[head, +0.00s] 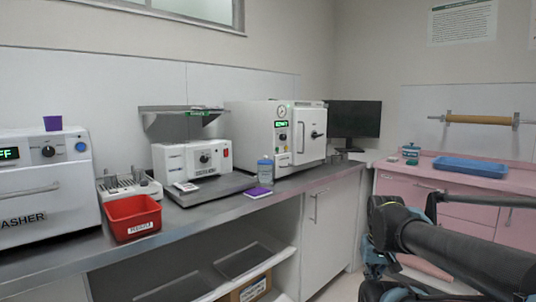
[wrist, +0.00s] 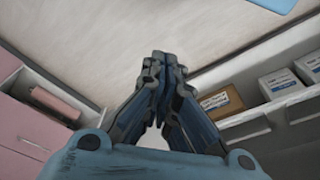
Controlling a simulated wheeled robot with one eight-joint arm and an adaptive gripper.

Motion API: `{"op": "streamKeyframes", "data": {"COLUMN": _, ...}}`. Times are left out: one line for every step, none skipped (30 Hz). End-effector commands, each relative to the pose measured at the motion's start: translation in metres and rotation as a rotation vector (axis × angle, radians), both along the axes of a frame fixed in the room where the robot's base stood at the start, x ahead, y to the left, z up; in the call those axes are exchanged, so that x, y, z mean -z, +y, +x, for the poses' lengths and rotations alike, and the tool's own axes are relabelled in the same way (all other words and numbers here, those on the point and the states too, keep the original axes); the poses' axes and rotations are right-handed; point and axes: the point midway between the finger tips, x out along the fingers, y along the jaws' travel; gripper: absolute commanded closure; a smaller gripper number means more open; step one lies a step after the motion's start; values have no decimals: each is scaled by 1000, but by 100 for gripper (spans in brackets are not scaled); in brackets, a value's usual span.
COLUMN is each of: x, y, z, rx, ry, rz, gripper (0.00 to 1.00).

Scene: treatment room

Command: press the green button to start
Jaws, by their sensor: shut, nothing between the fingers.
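A white autoclave (head: 258,135) stands on the steel counter with a lit green display (head: 281,124) and a dial and small controls under it. Its door is at its right side. A green button cannot be made out for certain among these controls at this size. My gripper (wrist: 160,60) shows in the wrist view with its fingers together and nothing between them. It points over the floor, away from the autoclave, which is not in the wrist view. In the head view my arm is at the lower right, well apart from the autoclave.
A white washer (head: 40,185), red bin (head: 132,217), sealing machine (head: 192,160), lidded jar (head: 265,170) and purple pad (head: 257,192) stand along the steel counter (head: 200,210). A dark monitor (head: 354,118) is beyond the autoclave. Pink drawers (head: 455,200) carry a blue tray (head: 470,167).

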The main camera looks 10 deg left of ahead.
Motion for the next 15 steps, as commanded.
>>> {"op": "streamKeyframes", "data": {"x": 0, "y": 0, "z": 0, "rx": 0, "ry": 0, "rz": 0, "gripper": 100}}
{"op": "streamKeyframes", "data": {"x": 0, "y": 0, "z": 0, "rx": 0, "ry": 0, "rz": 0, "gripper": 100}}
{"op": "streamKeyframes", "data": {"x": 0, "y": 0, "z": 0, "rx": 0, "ry": 0, "rz": 0, "gripper": 100}}
{"op": "streamKeyframes", "data": {"x": 0, "y": 0, "z": 0, "rx": 0, "ry": 0, "rz": 0, "gripper": 100}}
{"op": "streamKeyframes", "data": {"x": 0, "y": 0, "z": 0, "rx": 0, "ry": 0, "rz": 0, "gripper": 100}}
{"op": "streamKeyframes", "data": {"x": 0, "y": 0, "z": 0, "rx": 0, "ry": 0, "rz": 0, "gripper": 100}}
{"op": "streamKeyframes", "data": {"x": 0, "y": 0, "z": 0, "rx": 0, "ry": 0, "rz": 0, "gripper": 100}}
{"op": "streamKeyframes", "data": {"x": -3, "y": 0, "z": -3, "rx": -1, "ry": -8, "rz": 0, "gripper": 100}}
{"op": "streamKeyframes", "data": {"x": -7, "y": 1, "z": -5, "rx": -3, "ry": -16, "rz": 1, "gripper": 100}}
{"op": "streamKeyframes", "data": {"x": -9, "y": 1, "z": -3, "rx": -5, "ry": -21, "rz": 1, "gripper": 100}}
{"op": "streamKeyframes", "data": {"x": -12, "y": 2, "z": 0, "rx": -8, "ry": -27, "rz": 1, "gripper": 100}}
{"op": "streamKeyframes", "data": {"x": -18, "y": 3, "z": 8, "rx": -15, "ry": -38, "rz": 2, "gripper": 100}}
{"op": "streamKeyframes", "data": {"x": -23, "y": 4, "z": 14, "rx": -20, "ry": -47, "rz": 3, "gripper": 100}}
{"op": "streamKeyframes", "data": {"x": -29, "y": 6, "z": 23, "rx": -26, "ry": -59, "rz": 5, "gripper": 100}}
{"op": "streamKeyframes", "data": {"x": -38, "y": 11, "z": 35, "rx": -36, "ry": -77, "rz": 6, "gripper": 100}}
